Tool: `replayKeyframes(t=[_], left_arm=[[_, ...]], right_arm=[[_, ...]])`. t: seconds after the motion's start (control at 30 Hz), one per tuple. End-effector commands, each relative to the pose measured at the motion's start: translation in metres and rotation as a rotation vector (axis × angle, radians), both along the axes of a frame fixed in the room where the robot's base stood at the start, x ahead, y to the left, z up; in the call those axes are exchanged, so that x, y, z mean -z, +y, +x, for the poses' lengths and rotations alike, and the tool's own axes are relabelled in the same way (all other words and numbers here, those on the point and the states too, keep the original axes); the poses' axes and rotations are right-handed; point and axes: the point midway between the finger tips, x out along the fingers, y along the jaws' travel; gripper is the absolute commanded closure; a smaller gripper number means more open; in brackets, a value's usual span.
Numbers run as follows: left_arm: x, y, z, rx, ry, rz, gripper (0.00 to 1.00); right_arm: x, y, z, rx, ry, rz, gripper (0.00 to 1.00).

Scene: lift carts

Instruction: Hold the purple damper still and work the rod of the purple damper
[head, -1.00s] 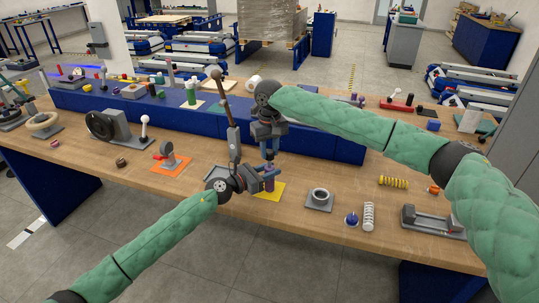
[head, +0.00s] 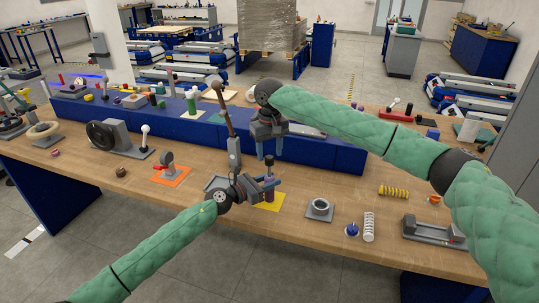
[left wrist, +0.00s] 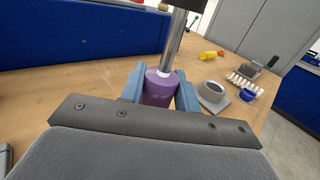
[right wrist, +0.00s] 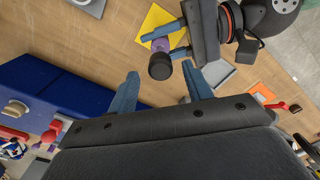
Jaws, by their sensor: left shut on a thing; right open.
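The purple damper (head: 268,195) stands upright over a yellow mat (head: 275,203). In the left wrist view, its purple body (left wrist: 160,90) sits between the blue fingers of my left gripper (left wrist: 161,90), which is shut on it. A shiny metal rod (left wrist: 173,45) rises from the body. In the right wrist view, the dark round knob (right wrist: 159,67) on the rod's end hides much of the body. My right gripper (head: 270,153) is open and empty just above the knob, pointing down; its spread fingers (right wrist: 158,88) are apart from the knob.
A grey lever post (head: 233,150) stands just left of the grippers. A raised blue shelf (head: 335,155) runs behind. An orange mat (head: 171,176) lies to the left.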

Motion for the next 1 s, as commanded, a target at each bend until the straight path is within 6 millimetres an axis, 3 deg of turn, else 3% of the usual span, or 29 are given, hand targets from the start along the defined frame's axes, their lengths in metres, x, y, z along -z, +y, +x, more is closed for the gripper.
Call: replayKeyframes(t=[0.3,0.5,0.7,1.0], left_arm=[[0.001,0.0,0.0,0.0,0.001,0.0,0.99],[0.001,0.0,0.0,0.0,0.001,0.0,0.99],[0.001,0.0,0.0,0.0,0.001,0.0,0.99],[0.001,0.0,0.0,0.0,0.001,0.0,0.99]], right_arm=[[-0.061,0.001,0.0,-0.001,-0.001,0.002,0.5],[-0.09,0.001,0.001,-0.001,-0.001,0.0,0.5],[-0.102,0.0,0.0,0.0,0.0,0.001,0.5],[-0.103,0.0,0.0,0.0,-0.001,0.0,0.5]])
